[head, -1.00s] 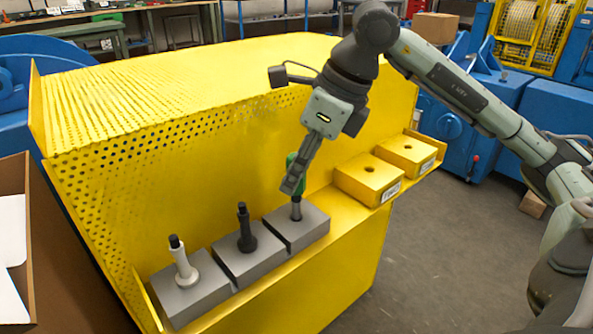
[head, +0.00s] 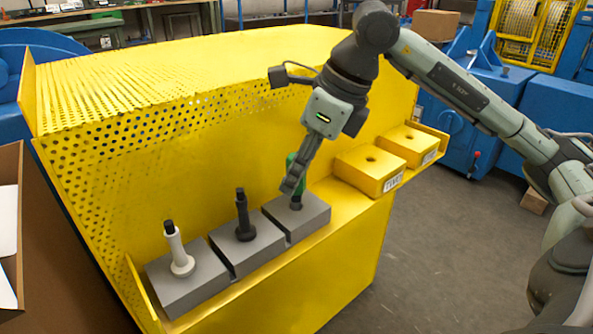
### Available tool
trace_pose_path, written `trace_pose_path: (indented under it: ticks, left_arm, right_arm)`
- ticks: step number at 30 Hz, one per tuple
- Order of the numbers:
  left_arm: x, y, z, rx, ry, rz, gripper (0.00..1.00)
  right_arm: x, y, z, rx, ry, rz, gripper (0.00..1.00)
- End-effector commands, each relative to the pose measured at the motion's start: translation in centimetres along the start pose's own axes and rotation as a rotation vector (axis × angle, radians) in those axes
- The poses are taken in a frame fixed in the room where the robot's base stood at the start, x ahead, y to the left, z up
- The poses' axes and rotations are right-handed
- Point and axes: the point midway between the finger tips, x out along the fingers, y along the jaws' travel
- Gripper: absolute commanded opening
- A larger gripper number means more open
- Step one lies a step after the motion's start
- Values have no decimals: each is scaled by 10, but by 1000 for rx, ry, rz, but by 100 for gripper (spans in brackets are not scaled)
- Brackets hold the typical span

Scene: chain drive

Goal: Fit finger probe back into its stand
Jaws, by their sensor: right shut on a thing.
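My right gripper (head: 291,187) is shut on a finger probe with a green upper part (head: 299,162). It holds the probe roughly upright over the right-hand grey block (head: 313,217), the probe's lower end at the block's top. The fingers hide part of the probe, so I cannot tell how deep it sits. A black probe (head: 243,218) stands upright in the middle grey block (head: 255,254). A white probe with a black tip (head: 177,250) stands in the left grey block (head: 187,291). My left gripper is not in view.
The blocks stand on a yellow ledge (head: 322,245) in front of a perforated yellow guard (head: 120,165). Two yellow blocks with top holes and labels (head: 369,175) (head: 407,147) stand to the right. A brown box (head: 22,180) is at the far left.

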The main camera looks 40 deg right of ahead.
Motion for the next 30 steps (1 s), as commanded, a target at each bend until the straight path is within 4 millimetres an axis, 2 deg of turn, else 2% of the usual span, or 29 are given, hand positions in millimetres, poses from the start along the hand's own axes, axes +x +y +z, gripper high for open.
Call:
trace_pose_path:
  ticks: [3, 4, 9, 20, 23, 30]
  left_arm:
    - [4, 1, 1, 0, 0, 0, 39]
    - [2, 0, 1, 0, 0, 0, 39]
    - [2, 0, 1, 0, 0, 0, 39]
    - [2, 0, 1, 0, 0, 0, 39]
    - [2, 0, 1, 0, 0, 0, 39]
    - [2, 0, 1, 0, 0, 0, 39]
  right_arm:
    - [4, 0, -1, 0, -1, -1, 0]
    - [2, 0, -1, 0, -1, -1, 27]
    - [2, 0, -1, 0, -1, 0, 47]
    - [-2, 0, -1, 0, -1, -1, 47]
    - [-14, -1, 0, 0, -4, -3, 47]
    - [-66, -1, 1, 0, -6, -5, 47]
